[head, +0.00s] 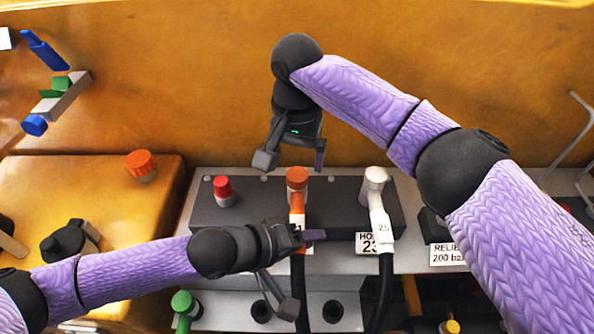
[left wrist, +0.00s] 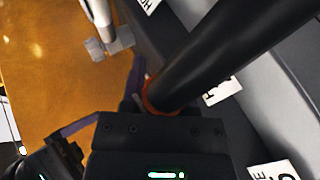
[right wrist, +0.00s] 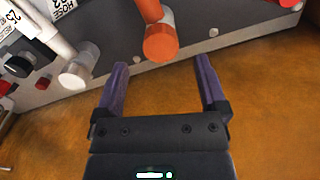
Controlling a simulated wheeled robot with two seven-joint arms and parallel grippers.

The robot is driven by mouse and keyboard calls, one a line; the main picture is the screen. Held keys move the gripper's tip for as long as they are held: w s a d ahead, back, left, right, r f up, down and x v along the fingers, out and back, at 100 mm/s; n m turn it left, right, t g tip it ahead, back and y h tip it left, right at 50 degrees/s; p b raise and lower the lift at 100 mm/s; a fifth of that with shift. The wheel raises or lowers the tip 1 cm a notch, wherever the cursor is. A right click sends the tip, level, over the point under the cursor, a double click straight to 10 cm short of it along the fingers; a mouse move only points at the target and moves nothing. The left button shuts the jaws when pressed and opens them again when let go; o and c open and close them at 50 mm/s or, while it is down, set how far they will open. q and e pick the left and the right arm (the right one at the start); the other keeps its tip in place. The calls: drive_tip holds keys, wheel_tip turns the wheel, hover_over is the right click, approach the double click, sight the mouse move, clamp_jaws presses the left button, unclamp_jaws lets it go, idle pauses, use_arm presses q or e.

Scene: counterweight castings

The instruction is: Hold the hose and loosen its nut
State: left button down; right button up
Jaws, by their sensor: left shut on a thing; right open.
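The orange hose nut (head: 297,178) sits on top of the dark manifold block. The orange hose fitting (head: 297,203) runs down from it into a black hose (head: 299,283). My left gripper (head: 301,266) is shut on this hose below the nut; in the left wrist view the black hose (left wrist: 225,55) fills the space in front of the jaws, with an orange edge (left wrist: 157,97) at them. My right gripper (head: 293,160) is open and empty just above the nut. In the right wrist view the nut (right wrist: 160,43) lies ahead of the fingertips, roughly between them, not touching.
A red cap (head: 223,190) is on the block's left. An orange knob (head: 140,164) and a black clamp-like part (head: 68,240) lie farther left. A relief label (head: 447,254) is at right.

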sight(300, 174)
wheel_tip(300, 174, down, 4)
drive_tip(key=shift+f, duration=0.15)
clamp_jaws()
idle(0.4)
drive_tip(key=n, duration=0.5)
drive_tip(key=shift+d+n, duration=0.1)
drive_tip(key=shift+n, duration=0.3)
drive_tip(key=n, duration=1)
drive_tip(key=shift+w+d+n, duration=0.1)
drive_tip(key=shift+w+n, duration=0.05)
drive_tip(key=shift+n, duration=0.25)
drive_tip(key=n, duration=0.5)
drive_tip(key=shift+n, duration=0.3)
